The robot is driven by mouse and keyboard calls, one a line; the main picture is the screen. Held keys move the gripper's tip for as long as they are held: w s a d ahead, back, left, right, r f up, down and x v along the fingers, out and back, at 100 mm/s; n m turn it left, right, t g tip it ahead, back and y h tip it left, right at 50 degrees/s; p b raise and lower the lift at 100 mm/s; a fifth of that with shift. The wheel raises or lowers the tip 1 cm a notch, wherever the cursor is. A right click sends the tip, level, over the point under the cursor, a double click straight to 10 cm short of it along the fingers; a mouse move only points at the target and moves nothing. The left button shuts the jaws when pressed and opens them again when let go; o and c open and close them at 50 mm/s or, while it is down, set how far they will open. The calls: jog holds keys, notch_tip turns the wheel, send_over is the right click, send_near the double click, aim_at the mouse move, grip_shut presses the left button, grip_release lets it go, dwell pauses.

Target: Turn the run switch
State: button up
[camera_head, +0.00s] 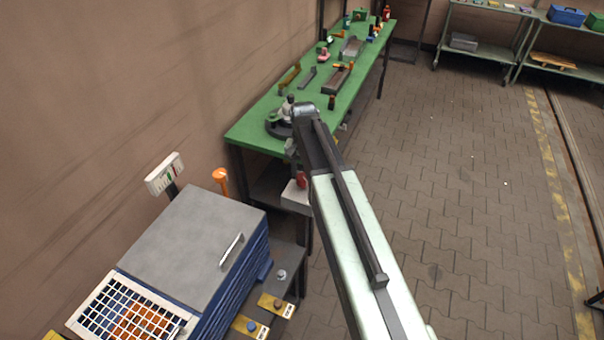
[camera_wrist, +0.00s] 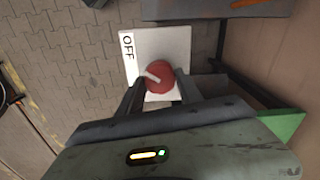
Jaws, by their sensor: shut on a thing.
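The run switch is a round red knob (camera_wrist: 160,84) with a white pointer bar, on a white box face (camera_wrist: 172,46) in the wrist view. Black letters on a white label (camera_wrist: 127,46) read OFF at the face's upper left corner. The pointer slants to the upper left, roughly towards that label's side. My gripper (camera_wrist: 157,92) is shut on the red knob, with one dark finger on each side. In the head view the red knob (camera_head: 302,180) and its pale box (camera_head: 295,196) show beside my arm, which hides part of them.
A green workbench (camera_head: 256,128) with tools and parts stands along the wall behind the switch. A blue cabinet with a grey top (camera_head: 190,240) and a white grid basket (camera_head: 130,308) stands at the lower left. The paved floor (camera_head: 460,200) to the right is clear.

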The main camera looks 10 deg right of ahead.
aim_at(303, 176)
jog(key=shift+w+m, duration=0.15)
jog(key=shift+m, duration=0.45)
jog(key=o, duration=1.4)
jog(key=shift+c, duration=0.2)
notch_tip(303, 176, up, 8)
jog(key=p, duration=0.8)
jog(key=shift+f, duration=0.1)
